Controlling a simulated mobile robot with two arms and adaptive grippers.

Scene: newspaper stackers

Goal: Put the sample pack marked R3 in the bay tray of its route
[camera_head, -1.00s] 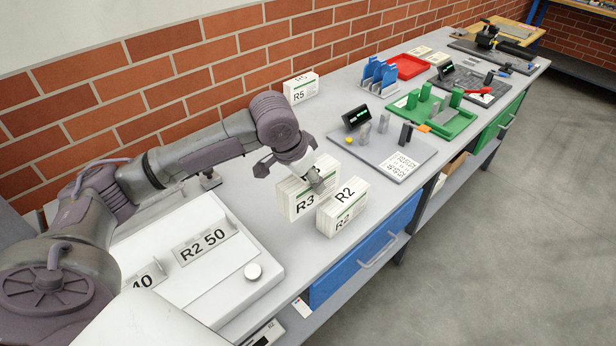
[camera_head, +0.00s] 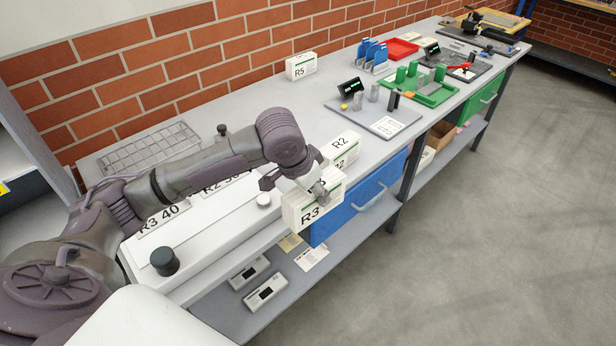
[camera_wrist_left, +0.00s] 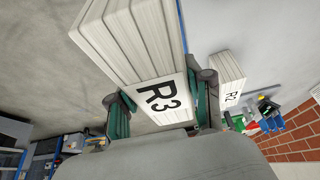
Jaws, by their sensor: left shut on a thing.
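My left gripper (camera_head: 294,186) is shut on the white pack marked R3 (camera_head: 312,213). The pack hangs off the bench's front edge, beside the white unit. In the left wrist view, the gripper's two fingers (camera_wrist_left: 162,108) clasp the R3 pack (camera_wrist_left: 135,45) from both sides, its mark facing the camera. Label plates R3 40 (camera_head: 163,216) and R2 50 (camera_head: 222,187) stand on the white unit (camera_head: 205,238); my arm partly hides the R2 50 plate. I cannot make out a bay tray for certain. My right gripper is not in view.
The R2 pack (camera_head: 345,147) stands on the bench behind the held pack. An R5 pack (camera_head: 301,66) stands near the wall. A wire grid (camera_head: 150,148) lies behind my arm.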

